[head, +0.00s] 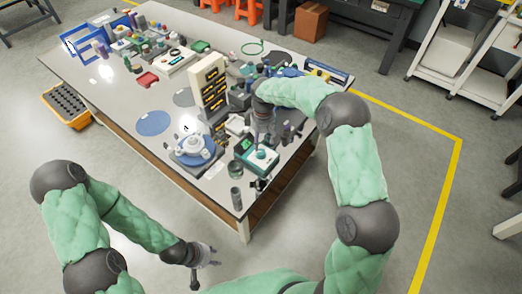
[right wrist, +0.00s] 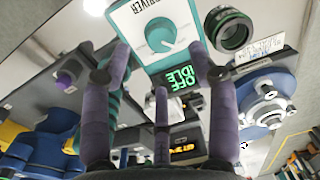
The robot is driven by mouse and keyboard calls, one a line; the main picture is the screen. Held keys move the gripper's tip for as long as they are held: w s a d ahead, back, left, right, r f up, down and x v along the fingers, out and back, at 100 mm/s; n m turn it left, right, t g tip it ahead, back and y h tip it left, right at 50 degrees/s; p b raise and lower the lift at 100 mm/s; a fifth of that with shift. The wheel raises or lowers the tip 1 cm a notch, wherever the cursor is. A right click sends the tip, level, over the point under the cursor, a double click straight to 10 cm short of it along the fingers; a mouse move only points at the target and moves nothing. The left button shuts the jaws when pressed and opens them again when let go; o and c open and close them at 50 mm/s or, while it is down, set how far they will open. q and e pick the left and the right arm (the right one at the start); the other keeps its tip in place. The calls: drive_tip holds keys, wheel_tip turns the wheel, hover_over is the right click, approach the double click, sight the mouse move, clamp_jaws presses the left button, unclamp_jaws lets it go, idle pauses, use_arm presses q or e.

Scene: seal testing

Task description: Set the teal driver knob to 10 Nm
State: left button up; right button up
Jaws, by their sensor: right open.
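The teal driver knob (right wrist: 160,38) sits on the white face of the driver box (right wrist: 135,17), labelled "DRIVER". Its green display (right wrist: 173,77) reads "OFF IDLE". I cannot read a torque value from the knob. In the head view the driver box (head: 263,167) stands near the table's front right corner. My right gripper (head: 261,137) is above it, pointing down. In the right wrist view its purple fingers (right wrist: 160,50) are spread on both sides of the knob, with no clear contact. My left gripper (head: 214,256) hangs empty off the table, fingers apart.
A round white-and-blue fixture (head: 193,150) stands left of the driver box. A dark cylinder (head: 236,197) stands at the table's near corner. Clear tabletop lies near the blue disc (head: 153,123).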

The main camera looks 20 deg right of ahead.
sight(261, 151)
wheel_tip(261, 151, down, 6)
drive_tip(key=shift+s+a+f+b, duration=0.1)
drive_tip(key=shift+f+b, duration=0.15)
drive_tip(key=shift+b, duration=0.45)
